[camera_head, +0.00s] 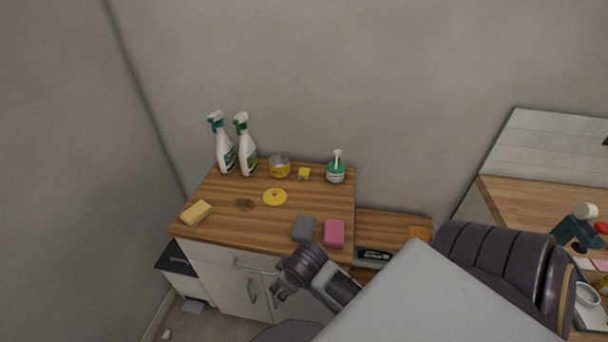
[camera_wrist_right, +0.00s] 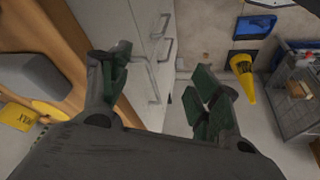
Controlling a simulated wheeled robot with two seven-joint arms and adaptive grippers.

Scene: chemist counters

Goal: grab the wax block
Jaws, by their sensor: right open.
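A small yellow block (camera_head: 304,174), which looks like the wax block, sits at the back of the wooden counter (camera_head: 225,190), between a yellow tin (camera_head: 280,168) and a green-and-white pump bottle (camera_head: 336,172). My right gripper (camera_head: 280,291) is in front of the counter's front edge, well away from the small block. In the right wrist view my right gripper (camera_wrist_right: 158,88) is open, with nothing between its fingers. That view shows a grey block (camera_wrist_right: 32,78) on the counter at left. My left gripper is not in view.
Two spray bottles (camera_head: 246,150) stand at the back left. A yellow sponge (camera_head: 197,212), a yellow disc (camera_head: 275,197), a dark stain and a pink block (camera_head: 334,234) are on the counter. White cabinet doors with handles (camera_wrist_right: 163,46) are beside my right gripper.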

